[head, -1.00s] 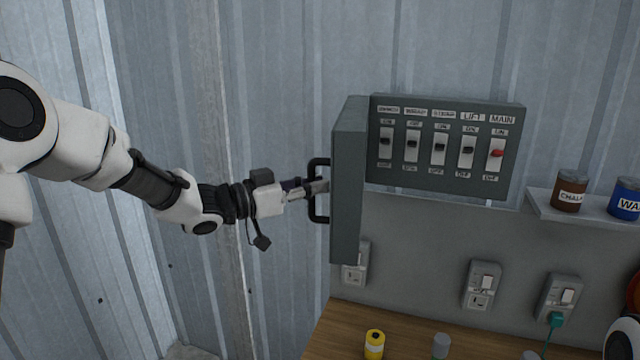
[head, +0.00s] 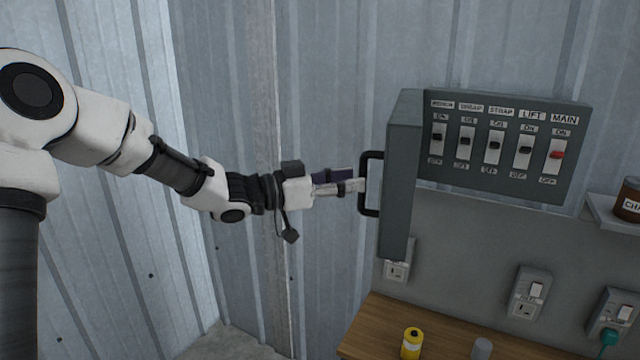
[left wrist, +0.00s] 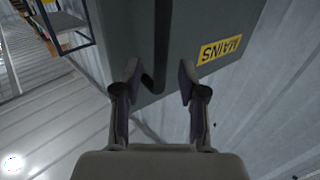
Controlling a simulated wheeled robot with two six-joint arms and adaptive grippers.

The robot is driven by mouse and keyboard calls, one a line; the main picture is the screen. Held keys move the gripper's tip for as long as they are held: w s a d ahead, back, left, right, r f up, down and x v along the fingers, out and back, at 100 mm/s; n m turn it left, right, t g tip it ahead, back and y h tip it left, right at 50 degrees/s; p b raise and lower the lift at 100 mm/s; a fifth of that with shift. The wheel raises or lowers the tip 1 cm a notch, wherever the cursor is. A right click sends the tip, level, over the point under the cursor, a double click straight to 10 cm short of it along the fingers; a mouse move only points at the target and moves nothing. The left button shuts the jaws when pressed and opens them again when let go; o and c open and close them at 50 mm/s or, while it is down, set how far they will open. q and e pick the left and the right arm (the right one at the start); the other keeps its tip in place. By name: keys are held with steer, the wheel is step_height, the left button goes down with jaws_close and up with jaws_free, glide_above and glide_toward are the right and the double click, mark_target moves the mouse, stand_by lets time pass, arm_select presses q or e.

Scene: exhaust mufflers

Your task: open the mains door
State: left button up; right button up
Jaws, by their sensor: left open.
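The grey mains door (head: 401,175) stands swung open, out from the left side of the switch box (head: 575,150), and shows nearly edge-on in the head view. Its black handle (head: 364,205) sticks out to the left. In the left wrist view the door face (left wrist: 120,30) carries a yellow MAINS label (left wrist: 219,50), upside down. My left gripper (head: 362,186) is open with its fingertips at the handle. In the left wrist view the dark handle (left wrist: 160,45) runs between the spread fingers (left wrist: 158,78). My right gripper is out of view.
The box shows a row of several switches, with a red MAIN one (head: 557,155) at right. A shelf (head: 605,212) is at right. Corrugated wall lies behind the arm.

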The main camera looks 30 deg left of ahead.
arm_select(q)
steer(key=v, duration=0.8)
steer(key=shift+s+a, duration=0.1)
steer(key=shift+a+r, duration=0.1)
